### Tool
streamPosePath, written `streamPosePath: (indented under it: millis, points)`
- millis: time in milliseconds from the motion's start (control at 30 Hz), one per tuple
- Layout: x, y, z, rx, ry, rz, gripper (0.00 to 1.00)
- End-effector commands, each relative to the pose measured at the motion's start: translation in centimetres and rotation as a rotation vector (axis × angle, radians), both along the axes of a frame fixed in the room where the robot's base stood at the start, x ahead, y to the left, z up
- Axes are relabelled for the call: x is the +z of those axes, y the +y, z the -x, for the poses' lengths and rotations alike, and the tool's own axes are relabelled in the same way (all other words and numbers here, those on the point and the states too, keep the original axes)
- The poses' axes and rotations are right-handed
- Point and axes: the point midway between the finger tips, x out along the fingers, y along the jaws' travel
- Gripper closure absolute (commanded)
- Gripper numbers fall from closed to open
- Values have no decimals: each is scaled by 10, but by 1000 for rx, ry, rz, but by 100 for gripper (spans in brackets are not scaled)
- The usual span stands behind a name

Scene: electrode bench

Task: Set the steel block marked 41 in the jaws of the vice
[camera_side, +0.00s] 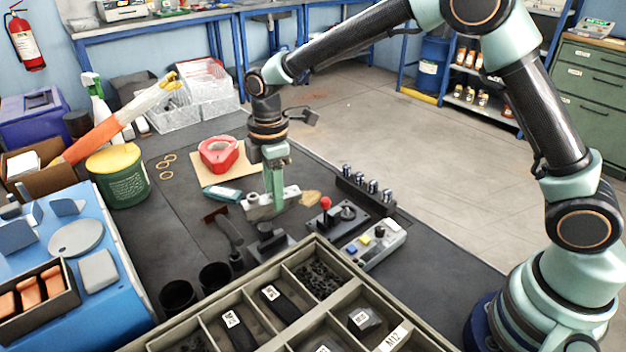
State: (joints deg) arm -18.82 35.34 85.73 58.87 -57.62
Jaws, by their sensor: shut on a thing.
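My gripper (273,203) points straight down near the middle of the dark bench, its green fingers shut. What it grips is mostly hidden by the fingers; I take it to be the steel block, but no 41 mark can be read. The fingertips are down at a pale grey metal body (255,206), which looks like the vice. I cannot tell whether the block sits between its jaws or just above them.
A compartment tray (320,327) with labelled dark parts fills the front. A control box (377,243) and a base with a red knob (326,203) stand right. A red part (219,153) on a tan board lies behind left. Black cups (178,297) stand front left.

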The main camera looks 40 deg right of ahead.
Motion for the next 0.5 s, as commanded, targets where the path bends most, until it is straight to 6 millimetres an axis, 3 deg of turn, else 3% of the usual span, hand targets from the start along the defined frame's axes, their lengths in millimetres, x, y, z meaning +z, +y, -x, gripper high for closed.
streamPosePath:
  millis: [200,500]
  points:
    - [-11,13,28,192,-1,-1,100]
    - [-24,16,35,241,-1,0,100]
